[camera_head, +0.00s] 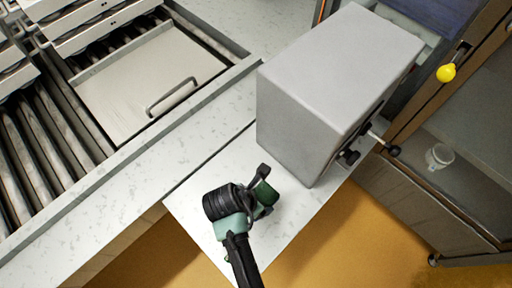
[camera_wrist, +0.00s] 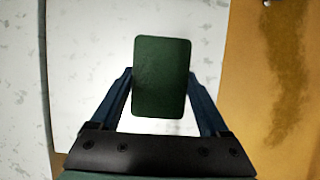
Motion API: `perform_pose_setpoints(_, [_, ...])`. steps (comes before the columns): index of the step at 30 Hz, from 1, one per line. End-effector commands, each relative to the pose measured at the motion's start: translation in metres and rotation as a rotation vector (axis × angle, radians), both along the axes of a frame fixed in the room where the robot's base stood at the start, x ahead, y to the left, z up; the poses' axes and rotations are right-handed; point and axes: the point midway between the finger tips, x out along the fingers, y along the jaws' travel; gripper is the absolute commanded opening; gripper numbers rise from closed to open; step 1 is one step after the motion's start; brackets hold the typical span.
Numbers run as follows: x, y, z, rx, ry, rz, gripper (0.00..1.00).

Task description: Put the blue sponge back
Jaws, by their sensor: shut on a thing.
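My gripper (camera_head: 264,191) is shut on a dark green, flat block with rounded corners (camera_wrist: 161,76). The block fills the space between the two fingers in the wrist view, and its face there is plain green. It also shows as a small green piece between the fingers in the head view (camera_head: 267,194). I see no blue on the block; it may be the sponge seen from its green side. No other sponge shows in either view. The gripper is over a white speckled worktop (camera_head: 200,196); I cannot tell its exact height.
A large grey box (camera_head: 325,85) with black knobs stands on the worktop just beyond my gripper. At the left are a roller conveyor (camera_head: 45,140) and a metal plate with a handle (camera_head: 150,80). A white cup (camera_head: 438,157) stands on a shelf at the right. Orange floor lies below.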

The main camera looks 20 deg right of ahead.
Motion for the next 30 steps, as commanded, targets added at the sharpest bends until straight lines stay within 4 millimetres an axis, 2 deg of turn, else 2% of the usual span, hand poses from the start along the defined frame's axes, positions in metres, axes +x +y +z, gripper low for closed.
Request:
perform_pose_setpoints(1, [-0.001, 0.000, -0.013, 0.000, 0.005, 0.000, 0.35])
perform_pose_setpoints(3, [-0.001, 0.000, -0.025, -0.001, 0.003, 0.000, 0.35])
perform_pose_setpoints(8, [0.000, -0.001, -0.040, -0.001, 0.001, 0.000, 0.35])
perform_pose_setpoints(15, [0.000, 0.000, -0.074, -0.001, -0.001, 0.001, 0.35])
perform_pose_setpoints(18, [0.000, 0.000, -0.080, -0.001, -0.002, 0.001, 0.35])
perform_pose_setpoints(27, [0.000, 0.000, -0.081, -0.001, -0.002, 0.001, 0.35])
perform_pose_setpoints(28, [0.000, 0.000, -0.082, -0.001, -0.002, 0.001, 0.81])
perform_pose_setpoints(30, [0.000, 0.000, -0.081, -0.001, -0.002, 0.001, 0.94])
